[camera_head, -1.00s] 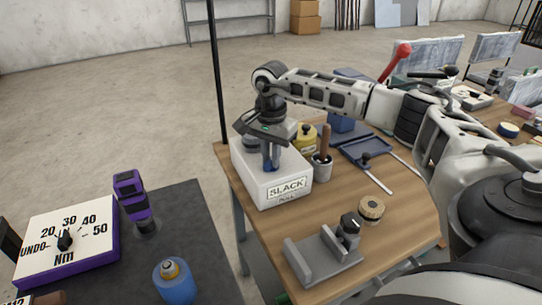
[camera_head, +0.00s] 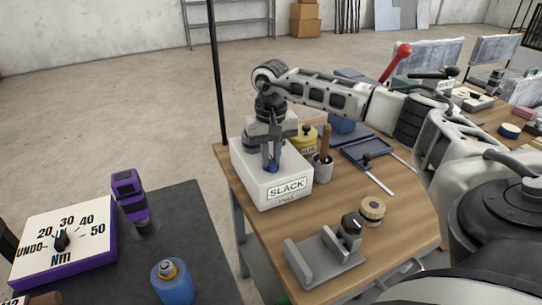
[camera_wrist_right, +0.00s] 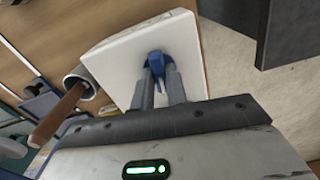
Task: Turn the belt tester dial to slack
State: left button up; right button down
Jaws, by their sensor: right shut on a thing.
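The belt tester is a white box (camera_head: 250,178) on the wooden table, with "SLACK" and "PULL" lettering on its front face. Its blue dial (camera_wrist_right: 156,62) shows on the white top in the right wrist view. My right gripper (camera_head: 271,166) points down over the box top and is shut on the dial, its two fingers on either side of it. The fingers hide part of the dial and any marks around it in the head view. My left gripper is not in view.
A yellow-capped jar (camera_head: 306,140), a cup with a wooden handle (camera_head: 323,168) and a blue tray (camera_head: 366,152) stand close beside the box. A grey bracket (camera_head: 322,260) and a round wooden knob (camera_head: 372,210) are at the table's front.

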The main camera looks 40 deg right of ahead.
aim_at(271, 160)
jog(key=shift+r+n, duration=0.1)
jog(key=shift+n, duration=0.5)
jog(key=c, duration=1.4)
grip_release()
notch_tip(271, 160, up, 16)
